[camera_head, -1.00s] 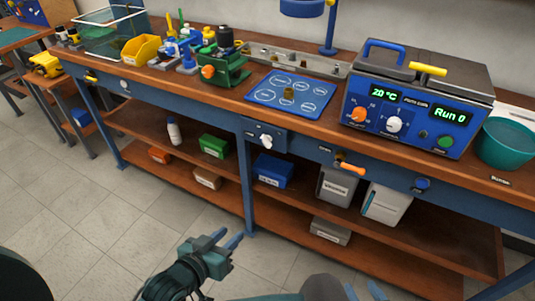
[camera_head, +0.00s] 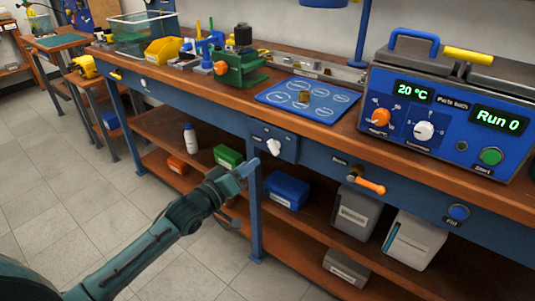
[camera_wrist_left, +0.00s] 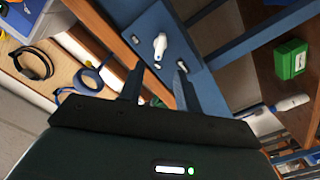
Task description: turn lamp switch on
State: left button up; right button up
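A white switch knob (camera_head: 272,147) sits on a blue panel (camera_head: 287,155) on the workbench's front edge. Its small label is too blurred to read. In the left wrist view, the white knob (camera_wrist_left: 160,45) on its blue panel (camera_wrist_left: 150,28) lies beyond the fingertips. My left gripper (camera_head: 247,190) is just left of and below the knob in the head view, apart from it. In the wrist view, my left gripper's fingers (camera_wrist_left: 158,78) are spread with nothing between them. My right gripper is not in view. A blue lamp (camera_head: 324,3) is partly visible at the top.
A bench leg (camera_head: 255,215) stands close to my left gripper. Bins, including a green one (camera_head: 228,157), occupy the lower shelf. Open floor lies left.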

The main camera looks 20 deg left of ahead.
aim_at(270, 149)
pick_arm(q)
jog(key=b+x, duration=0.1)
jog(key=x, duration=0.7)
jog(key=shift+w+d+f, duration=0.1)
jog(key=shift+w+d, duration=0.1)
jog(key=shift+w, duration=0.1)
jog(key=shift+c, duration=0.3)
grip_shut()
